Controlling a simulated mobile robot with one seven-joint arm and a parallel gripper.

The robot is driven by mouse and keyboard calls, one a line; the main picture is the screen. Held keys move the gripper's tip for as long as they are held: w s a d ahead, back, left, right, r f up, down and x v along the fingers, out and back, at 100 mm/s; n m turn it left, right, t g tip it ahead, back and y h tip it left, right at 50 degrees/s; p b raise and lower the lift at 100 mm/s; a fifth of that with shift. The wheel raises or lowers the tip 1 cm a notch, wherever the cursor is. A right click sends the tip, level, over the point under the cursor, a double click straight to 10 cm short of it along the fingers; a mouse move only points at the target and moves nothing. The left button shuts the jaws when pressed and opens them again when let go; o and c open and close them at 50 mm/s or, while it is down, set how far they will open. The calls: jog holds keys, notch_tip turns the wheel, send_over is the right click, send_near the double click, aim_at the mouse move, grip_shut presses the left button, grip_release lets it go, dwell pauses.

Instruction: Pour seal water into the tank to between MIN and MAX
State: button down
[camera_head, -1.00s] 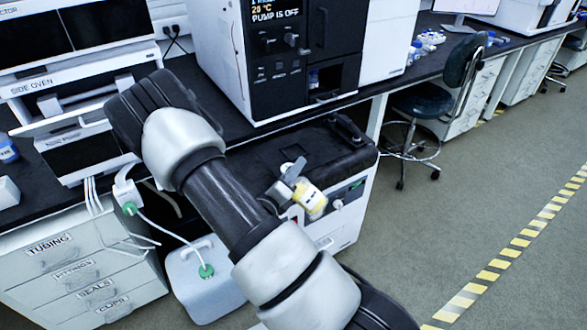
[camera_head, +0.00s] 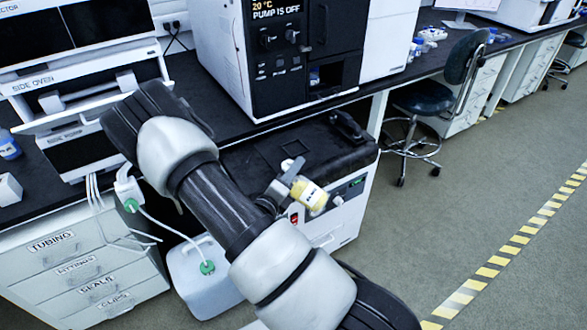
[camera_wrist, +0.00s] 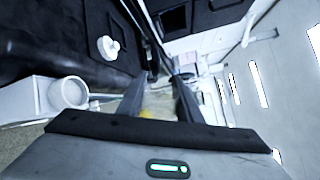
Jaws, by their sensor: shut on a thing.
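My gripper (camera_head: 285,184) is shut on a small bottle (camera_head: 307,194) with yellowish contents and a pale label. The bottle is tilted and held above the front part of the black-topped white unit (camera_head: 345,205) below the bench. The dark fingers of my gripper (camera_wrist: 168,92) show in the wrist view, with a blurred yellow patch between them. I cannot make out a tank with MIN and MAX marks, a water level or any flow. My arm hides part of the unit.
A white jug (camera_head: 190,285) with a green cap and tube stands left of the unit. A drawer cabinet (camera_head: 75,270) is further left. The instrument (camera_head: 280,50) is on the bench behind. A stool (camera_head: 425,110) stands right; the floor at right is clear.

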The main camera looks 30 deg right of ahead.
jog(key=shift+f+n, duration=0.15)
jog(key=shift+n, duration=0.15)
jog(key=shift+w+f, duration=0.1)
jog(key=shift+f+n, duration=0.35)
jog(key=shift+n, duration=0.15)
jog(key=shift+w+a+f+n, duration=0.1)
jog(key=shift+f+n, duration=0.2)
jog(key=shift+n, duration=0.1)
jog(key=shift+f, duration=0.1)
jog(key=shift+w+f+n, duration=0.15)
jog(key=shift+f+n, duration=0.25)
jog(key=shift+n, duration=0.1)
jog(key=shift+a+f+g+p, duration=0.15)
jog(key=shift+g+p, duration=0.15)
jog(key=shift+p, duration=0.15)
dwell(1.4)
dwell(0.3)
